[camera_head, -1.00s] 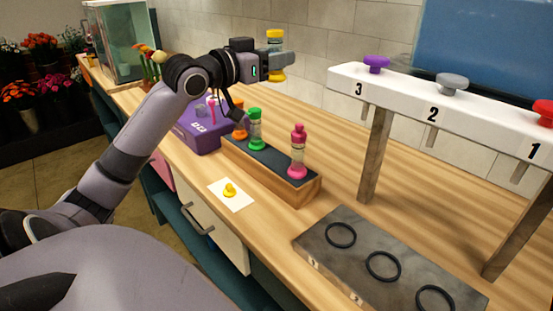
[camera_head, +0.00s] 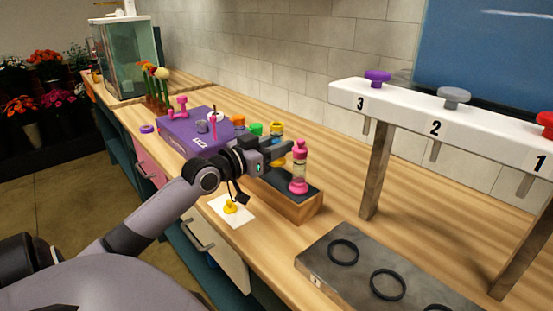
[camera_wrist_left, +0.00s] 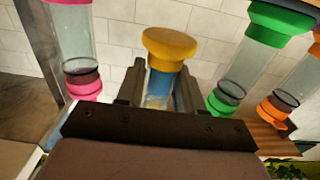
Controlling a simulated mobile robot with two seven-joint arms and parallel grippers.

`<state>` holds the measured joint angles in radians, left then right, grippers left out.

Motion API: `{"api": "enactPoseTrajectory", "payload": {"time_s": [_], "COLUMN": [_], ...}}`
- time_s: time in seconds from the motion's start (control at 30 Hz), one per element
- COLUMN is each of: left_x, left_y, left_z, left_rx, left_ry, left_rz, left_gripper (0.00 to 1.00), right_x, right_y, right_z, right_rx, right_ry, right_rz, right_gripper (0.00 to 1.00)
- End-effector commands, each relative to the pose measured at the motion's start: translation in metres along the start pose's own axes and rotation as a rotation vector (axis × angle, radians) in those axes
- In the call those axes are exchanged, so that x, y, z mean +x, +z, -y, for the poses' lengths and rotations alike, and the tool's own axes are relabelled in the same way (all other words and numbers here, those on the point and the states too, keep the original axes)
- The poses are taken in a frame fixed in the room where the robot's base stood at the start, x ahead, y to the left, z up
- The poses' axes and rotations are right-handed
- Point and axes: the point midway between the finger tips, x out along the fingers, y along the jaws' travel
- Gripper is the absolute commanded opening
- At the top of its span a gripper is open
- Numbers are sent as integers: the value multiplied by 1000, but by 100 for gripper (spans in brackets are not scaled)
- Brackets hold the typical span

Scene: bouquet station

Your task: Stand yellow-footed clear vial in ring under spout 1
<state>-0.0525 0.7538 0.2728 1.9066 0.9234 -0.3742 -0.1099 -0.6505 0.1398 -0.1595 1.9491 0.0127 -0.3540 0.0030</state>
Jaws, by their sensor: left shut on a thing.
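My left gripper (camera_head: 276,148) is shut on the yellow-footed clear vial (camera_head: 277,129), beside the pink vial (camera_head: 299,168) at the dark-topped wooden rack (camera_head: 295,206). Whether the held vial touches the rack is hidden by the gripper. In the left wrist view the vial (camera_wrist_left: 162,82) is between the two fingers (camera_wrist_left: 160,88), with a yellow end toward the top. Spout 1 is under the red knob (camera_head: 546,124) on the white bar marked 3, 2, 1. The ring under spout 1 (camera_head: 437,307) is partly cut off by the bottom edge. My right gripper is out of view.
Two other rings (camera_head: 343,252) lie on the grey plate (camera_head: 320,262). A wooden post (camera_head: 376,165) carries the bar. Green (camera_head: 253,129) and orange (camera_head: 238,122) vial tops show behind my arm. The counter behind the rack is clear.

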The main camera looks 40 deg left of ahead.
Motion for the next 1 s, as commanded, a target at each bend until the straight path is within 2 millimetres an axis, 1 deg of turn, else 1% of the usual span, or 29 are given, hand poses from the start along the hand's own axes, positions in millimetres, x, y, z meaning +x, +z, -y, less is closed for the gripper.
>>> {"api": "enactPoseTrajectory", "payload": {"time_s": [0.07,0.2,0.3,0.5,0.63,0.67,0.7,0.73,1.0], "left_x": [0,0,0,0,0,0,0,0,0], "left_y": [14,29,33,32,37,38,37,37,37], "left_z": [0,0,0,0,0,0,0,0,0], "left_rx": [-3,-1,0,0,0,-2,-2,-2,-2], "left_ry": [-1,-1,-1,-1,-1,0,0,0,-1], "left_rz": [3,1,-1,-2,-1,3,3,3,3], "left_gripper": [0,0,0,0,0,43,56,62,62], "right_x": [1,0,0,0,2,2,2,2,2], "right_y": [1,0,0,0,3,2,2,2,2], "right_z": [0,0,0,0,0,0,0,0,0], "right_rx": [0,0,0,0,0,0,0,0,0], "right_ry": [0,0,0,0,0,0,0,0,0], "right_rz": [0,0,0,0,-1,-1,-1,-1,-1], "right_gripper": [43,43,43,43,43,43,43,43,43]}}
